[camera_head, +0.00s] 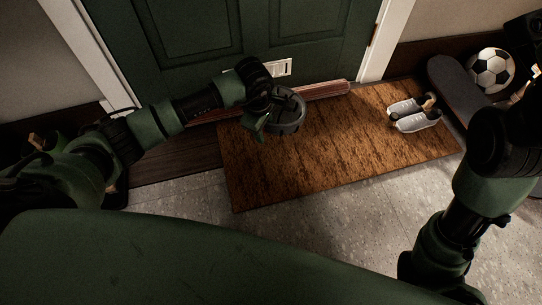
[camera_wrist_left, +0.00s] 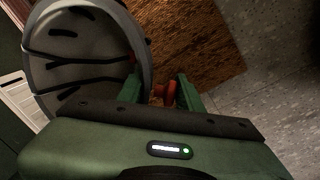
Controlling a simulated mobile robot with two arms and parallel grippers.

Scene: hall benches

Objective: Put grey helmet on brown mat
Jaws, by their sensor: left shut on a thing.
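The grey helmet (camera_head: 291,113) hangs at my left gripper (camera_head: 264,122), over the far left part of the brown mat (camera_head: 330,140). In the left wrist view, the helmet (camera_wrist_left: 75,50) fills the upper left, with dark slots and a red spot near its rim. My left gripper (camera_wrist_left: 161,92) is shut on the helmet; a small orange-red part shows between the fingers, and the exact grip is hard to make out. The helmet appears raised above the mat. My right arm shows at the right edge, but its gripper cannot be made out.
A pair of light shoes (camera_head: 414,113) stands on the mat's right part. A skateboard (camera_head: 458,88) and a football (camera_head: 490,70) are beyond it. A long striped object (camera_head: 325,89) lies along the green door (camera_head: 240,40). The mat's middle is clear.

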